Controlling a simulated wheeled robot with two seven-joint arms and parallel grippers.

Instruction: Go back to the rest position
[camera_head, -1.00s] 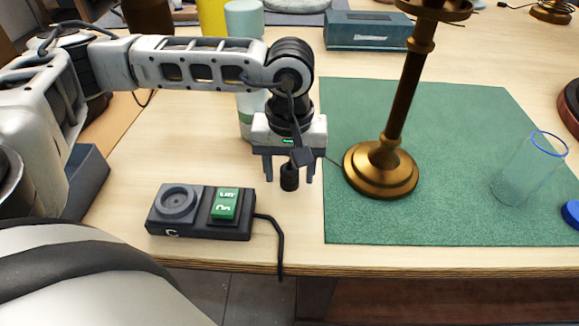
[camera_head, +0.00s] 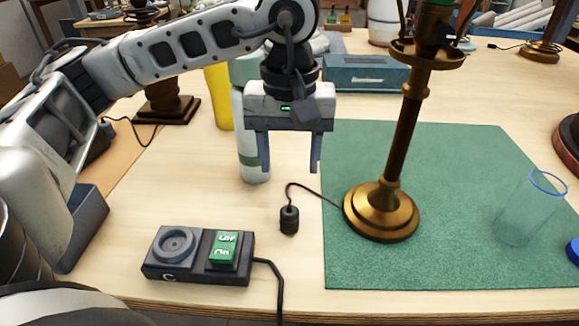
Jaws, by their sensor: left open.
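My left gripper (camera_head: 288,165) is open and empty. It is raised above the table, its two fingers pointing down and spread apart. Below it, the black plug (camera_head: 289,220) of the lamp cord stands on the bare wood, apart from the fingers. Its cord runs right to the brass lamp (camera_head: 381,212), which stands upright on the green mat (camera_head: 460,250). A black box with a round socket and a green switch (camera_head: 223,248) lies at the front left of the plug. My right gripper is not in view.
A white and green bottle (camera_head: 252,165) and a yellow cylinder (camera_head: 219,95) stand behind my left gripper. A clear glass with a blue rim (camera_head: 525,212) stands on the mat at the right. A teal box (camera_head: 365,74) lies at the back. Bare table lies around the plug.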

